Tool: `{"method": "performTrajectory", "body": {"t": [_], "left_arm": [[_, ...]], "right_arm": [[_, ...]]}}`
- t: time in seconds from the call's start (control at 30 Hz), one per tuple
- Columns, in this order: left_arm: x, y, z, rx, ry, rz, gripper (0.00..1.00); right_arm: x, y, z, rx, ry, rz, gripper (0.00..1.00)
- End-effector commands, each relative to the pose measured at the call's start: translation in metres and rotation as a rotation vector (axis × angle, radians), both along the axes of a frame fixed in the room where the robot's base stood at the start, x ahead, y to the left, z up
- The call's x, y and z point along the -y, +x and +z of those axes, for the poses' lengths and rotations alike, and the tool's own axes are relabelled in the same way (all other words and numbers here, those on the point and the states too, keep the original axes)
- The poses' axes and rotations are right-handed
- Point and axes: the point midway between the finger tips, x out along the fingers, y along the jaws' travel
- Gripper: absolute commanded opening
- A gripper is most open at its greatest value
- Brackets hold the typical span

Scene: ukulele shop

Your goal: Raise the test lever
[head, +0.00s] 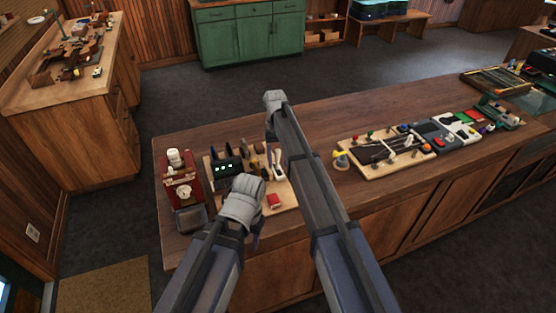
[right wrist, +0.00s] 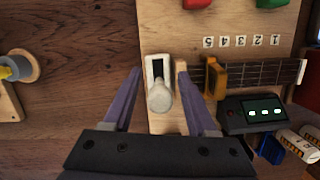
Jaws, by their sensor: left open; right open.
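The test lever has a pale rounded handle (right wrist: 160,97) on a white plate with a dark slot (right wrist: 157,68). It is fixed to a light wooden board (right wrist: 215,15). In the head view the pale lever (head: 278,158) is on the board's right side. My right gripper (right wrist: 160,74) is open, with one purple finger on each side of the lever, and I cannot tell whether they touch it. In the head view the right gripper (head: 271,132) hangs just behind the board. My left gripper (head: 256,238) is open and empty at the counter's front edge.
A red device with a dial (head: 181,187) stands left of the board. Another fixture board (head: 375,165) is farther right. The back of the counter (head: 350,115) is clear.

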Motion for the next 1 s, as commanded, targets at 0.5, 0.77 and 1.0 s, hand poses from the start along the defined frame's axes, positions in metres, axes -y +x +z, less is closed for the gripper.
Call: {"method": "performTrajectory", "body": {"t": [0.5, 0.77, 1.0], "left_arm": [[0.000, 0.000, 0.062, 0.001, -0.002, 0.012, 0.50], [0.000, 0.000, 0.074, 0.000, -0.002, 0.014, 0.50], [0.000, 0.000, 0.073, 0.001, -0.002, 0.014, 0.50]], "right_arm": [[-0.002, 0.013, 0.062, 0.000, 0.000, 0.000, 0.58], [-0.002, 0.016, 0.074, 0.000, 0.000, 0.000, 0.58], [-0.002, 0.016, 0.073, 0.001, 0.000, 0.000, 0.55]]}}
